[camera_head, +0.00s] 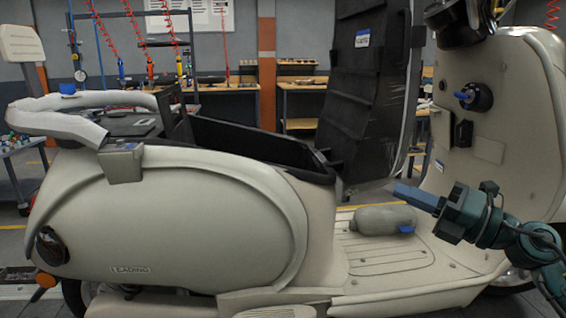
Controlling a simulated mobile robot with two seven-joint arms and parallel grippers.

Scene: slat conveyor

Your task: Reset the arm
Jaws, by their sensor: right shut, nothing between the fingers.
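My right gripper (418,197) comes in from the right edge, with its blue fingers shut and empty. It is above the footboard of a cream scooter (190,210), close to a grey-green rounded object (384,220) with a blue tab lying on that footboard. From this view I cannot tell how high the fingers are above it. My left gripper is not in view.
The scooter's seat (365,85) stands raised, with the black storage bin (250,145) open beneath it. The front shield (500,110) with a blue key rises close behind my right arm. Workbenches (230,87) stand at the back.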

